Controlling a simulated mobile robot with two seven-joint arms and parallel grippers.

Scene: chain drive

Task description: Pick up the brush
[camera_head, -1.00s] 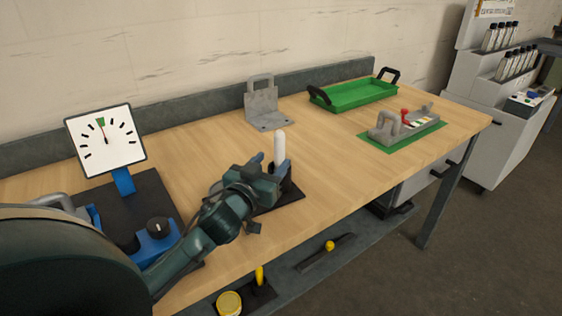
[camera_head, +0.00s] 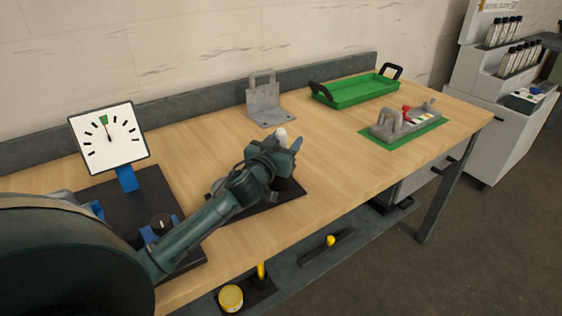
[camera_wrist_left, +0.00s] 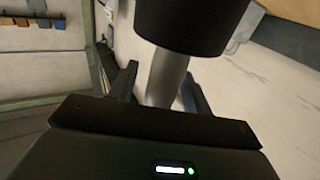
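The brush shows as a pale upright handle (camera_head: 281,134) rising between the fingers of my left gripper (camera_head: 287,142) in the head view. The black holder at its base is mostly hidden behind the gripper. In the left wrist view the grey-white handle (camera_wrist_left: 163,80) meets a wide black cylinder (camera_wrist_left: 190,22). The fingers of my left gripper (camera_wrist_left: 160,88) stand on either side of the handle. They look open, with a gap visible on the left side of the handle. My right gripper is not in view.
A dial gauge (camera_head: 108,138) stands left of the arm. A grey metal bracket (camera_head: 264,103), a green tray (camera_head: 357,91) and a grey fixture on a green mat (camera_head: 410,132) sit farther back and right. The wooden tabletop (camera_head: 330,155) is clear between them.

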